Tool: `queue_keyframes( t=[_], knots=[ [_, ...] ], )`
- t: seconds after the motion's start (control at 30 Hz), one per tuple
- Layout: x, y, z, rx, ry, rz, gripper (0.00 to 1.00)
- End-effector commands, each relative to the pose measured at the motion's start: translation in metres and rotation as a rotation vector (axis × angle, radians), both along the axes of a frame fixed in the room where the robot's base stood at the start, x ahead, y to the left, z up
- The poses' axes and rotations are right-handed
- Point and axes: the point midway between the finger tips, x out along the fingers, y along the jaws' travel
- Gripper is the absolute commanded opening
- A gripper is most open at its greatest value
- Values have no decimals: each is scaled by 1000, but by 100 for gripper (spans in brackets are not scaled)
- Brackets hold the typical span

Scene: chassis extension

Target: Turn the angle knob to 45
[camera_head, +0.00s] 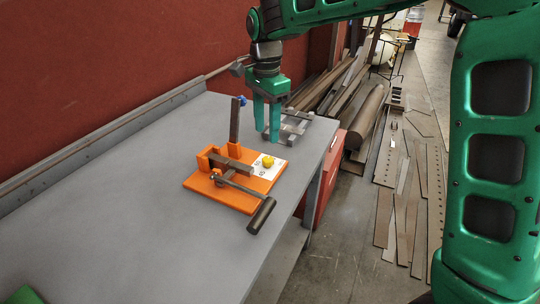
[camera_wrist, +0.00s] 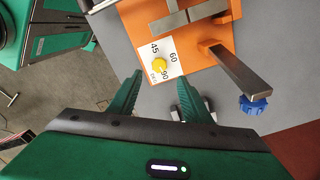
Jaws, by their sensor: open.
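The angle knob (camera_head: 268,161) is a small yellow knob on a white dial plate (camera_head: 262,172), fixed on an orange base (camera_head: 226,196) on the grey table. In the wrist view the yellow knob (camera_wrist: 159,65) sits among the printed marks 45, 60 and 90. Which mark it points to I cannot tell for sure. My gripper (camera_head: 267,138) points down with its two green fingers apart, beyond the knob and above the table. In the wrist view the open fingers (camera_wrist: 160,95) lie just below the knob in the picture, with nothing between them.
The orange fixture carries metal bars, a dark-handled lever (camera_head: 261,215) and an upright post with a blue knob (camera_head: 242,101). A clear and grey object (camera_head: 293,127) stands behind my gripper. The table (camera_head: 120,220) is bare at the left and front.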

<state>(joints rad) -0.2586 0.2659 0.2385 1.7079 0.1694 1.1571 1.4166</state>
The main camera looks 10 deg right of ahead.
Motion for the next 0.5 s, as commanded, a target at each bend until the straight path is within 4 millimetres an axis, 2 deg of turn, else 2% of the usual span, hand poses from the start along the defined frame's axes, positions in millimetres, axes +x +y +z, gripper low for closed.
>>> queue_keyframes(
  t=[0.3,0.5],
  knots=[
    [-1,-4,-55,-3,5,-1,45],
    [-1,-4,-83,-1,3,-2,45]
  ],
)
